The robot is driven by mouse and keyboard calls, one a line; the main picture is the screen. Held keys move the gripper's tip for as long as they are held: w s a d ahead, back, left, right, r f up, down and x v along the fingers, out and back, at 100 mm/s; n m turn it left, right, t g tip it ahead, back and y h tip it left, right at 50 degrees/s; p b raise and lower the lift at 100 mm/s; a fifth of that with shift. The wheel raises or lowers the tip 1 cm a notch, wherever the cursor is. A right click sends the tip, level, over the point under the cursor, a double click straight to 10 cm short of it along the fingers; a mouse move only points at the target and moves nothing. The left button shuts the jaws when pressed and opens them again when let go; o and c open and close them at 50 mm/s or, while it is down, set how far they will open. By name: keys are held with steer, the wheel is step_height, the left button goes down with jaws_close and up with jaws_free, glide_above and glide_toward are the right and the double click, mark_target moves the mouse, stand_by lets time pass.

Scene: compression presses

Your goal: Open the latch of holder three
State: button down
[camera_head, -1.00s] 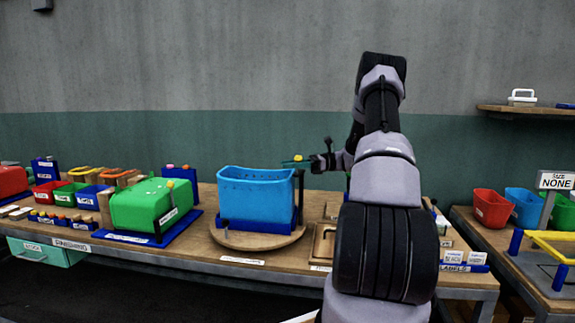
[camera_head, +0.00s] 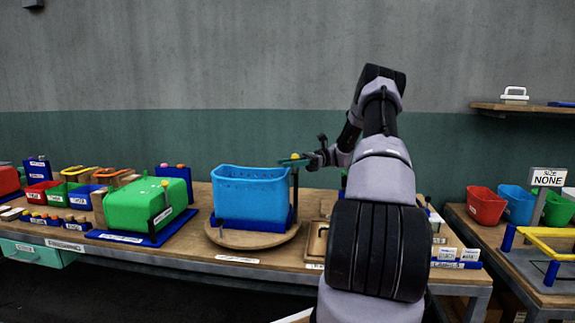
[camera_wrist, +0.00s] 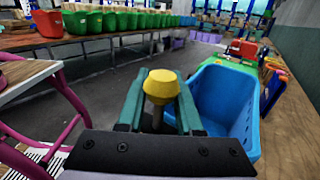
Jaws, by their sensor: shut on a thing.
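A light blue bin (camera_head: 250,197) sits in a dark blue holder (camera_head: 262,225) on a round wooden board (camera_head: 236,240). A dark upright post (camera_head: 295,190) stands at the holder's right side, with a yellow knob (camera_head: 295,156) above it. My gripper (camera_head: 297,161) reaches in from the right at the knob's height. In the wrist view, its teal fingers (camera_wrist: 160,112) are shut around the stem of the yellow knob (camera_wrist: 162,84), and the blue bin (camera_wrist: 222,98) is just to the right. No number is readable on this holder.
Small bins and labelled blocks fill the table's far left. A wooden tray (camera_head: 317,243) lies right of the round board. My arm hides part of the table.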

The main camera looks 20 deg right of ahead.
steer(key=c, duration=0.9)
jaws_free()
steer(key=shift+r, duration=0.2)
steer(key=shift+f, duration=0.1)
steer(key=d, duration=1)
steer(key=shift+w+d, duration=0.2)
steer(key=shift+d, duration=0.2)
